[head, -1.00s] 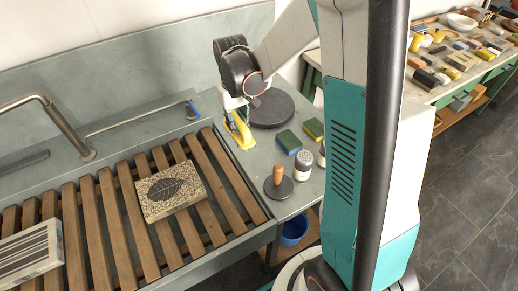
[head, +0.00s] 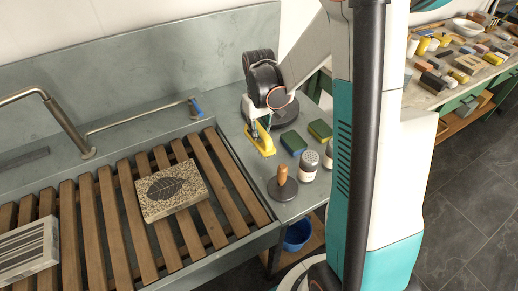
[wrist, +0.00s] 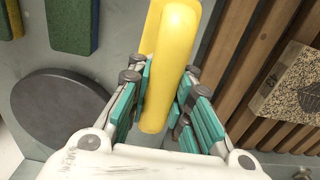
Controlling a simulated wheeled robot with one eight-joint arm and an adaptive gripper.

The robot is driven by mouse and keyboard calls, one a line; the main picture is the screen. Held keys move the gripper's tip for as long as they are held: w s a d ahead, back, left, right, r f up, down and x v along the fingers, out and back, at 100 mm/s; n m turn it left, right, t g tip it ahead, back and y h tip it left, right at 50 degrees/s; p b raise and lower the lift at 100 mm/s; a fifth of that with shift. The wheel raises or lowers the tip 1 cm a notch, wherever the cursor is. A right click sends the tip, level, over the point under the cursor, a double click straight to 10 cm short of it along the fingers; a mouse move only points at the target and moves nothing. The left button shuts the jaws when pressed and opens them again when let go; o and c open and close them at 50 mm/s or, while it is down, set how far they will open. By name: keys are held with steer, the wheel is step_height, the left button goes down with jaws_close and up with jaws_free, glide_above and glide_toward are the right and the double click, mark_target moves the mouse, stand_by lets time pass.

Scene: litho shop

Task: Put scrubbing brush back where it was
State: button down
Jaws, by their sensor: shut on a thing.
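The scrubbing brush is yellow. In the head view the brush (head: 263,143) is at the metal counter right of the slatted rack, below my gripper (head: 257,122). In the wrist view its rounded yellow handle (wrist: 172,60) runs between the teal fingers of my gripper (wrist: 164,98), which are shut on it. The brush's bristles are hidden. I cannot tell whether the brush touches the counter or hangs just above it.
A dark round disc (head: 284,109) lies behind the brush. Two green sponges (head: 293,143) (head: 320,129), a shaker (head: 308,165) and a wooden-handled disc (head: 282,184) are nearby. A leaf-printed stone (head: 165,203) rests on the slatted rack (head: 143,247).

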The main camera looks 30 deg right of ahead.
mark_target(259, 145)
steer(key=shift+f+b, duration=0.85)
steer(key=shift+f, duration=2.1)
steer(key=shift+f, duration=0.15)
steer(key=c, duration=1.4)
jaws_free()
steer(key=shift+c, duration=0.2)
step_height(259, 145, up, 12)
steer(key=p, duration=0.4)
steer(key=shift+r, duration=0.2)
